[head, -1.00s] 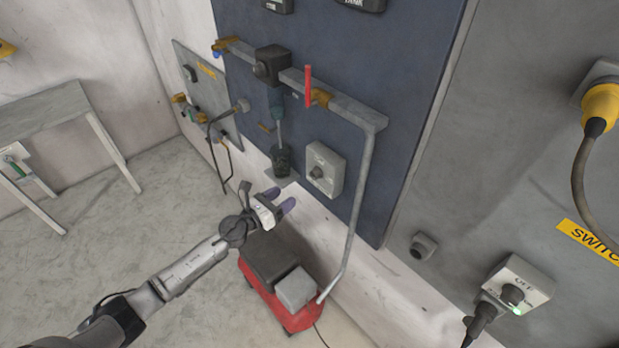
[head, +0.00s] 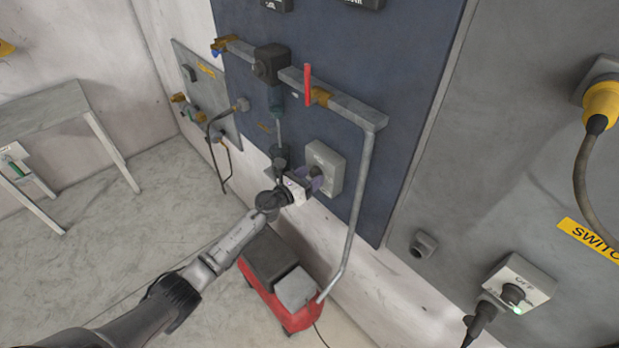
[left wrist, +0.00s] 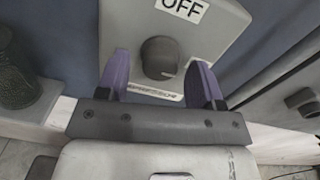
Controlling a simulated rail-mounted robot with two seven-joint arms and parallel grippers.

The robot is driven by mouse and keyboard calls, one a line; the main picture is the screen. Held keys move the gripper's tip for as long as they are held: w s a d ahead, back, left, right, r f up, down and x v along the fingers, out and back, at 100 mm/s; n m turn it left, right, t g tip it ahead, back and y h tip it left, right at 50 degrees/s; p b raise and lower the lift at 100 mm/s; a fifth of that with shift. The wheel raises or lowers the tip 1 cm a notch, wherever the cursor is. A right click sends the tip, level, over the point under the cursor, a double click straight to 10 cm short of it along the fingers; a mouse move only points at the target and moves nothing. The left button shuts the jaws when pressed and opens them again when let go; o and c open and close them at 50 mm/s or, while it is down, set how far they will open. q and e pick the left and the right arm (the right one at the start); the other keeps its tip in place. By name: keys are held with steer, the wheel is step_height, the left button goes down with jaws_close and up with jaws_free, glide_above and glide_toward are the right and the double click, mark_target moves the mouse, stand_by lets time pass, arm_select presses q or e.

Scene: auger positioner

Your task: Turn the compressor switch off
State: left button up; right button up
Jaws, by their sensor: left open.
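The compressor switch is a light grey box (head: 329,161) on the blue panel, with a dark round knob. In the left wrist view the box (left wrist: 222,32) carries an OFF label above the knob (left wrist: 160,57) and a smaller label below it, partly unreadable. My left gripper (head: 315,177) is at the switch, its purple fingers covering the knob in the head view. In the left wrist view the open gripper (left wrist: 162,80) has one finger on each side of the knob, with gaps between. My right gripper is not in view.
A grey pipe (head: 358,200) runs down just right of the switch. A red-based machine (head: 270,284) stands on the floor below. A red lever (head: 307,85) is above. Another switch box marked OFF (head: 532,283) is on the grey panel at right.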

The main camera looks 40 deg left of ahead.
arm_select(q)
steer(key=c, duration=0.9)
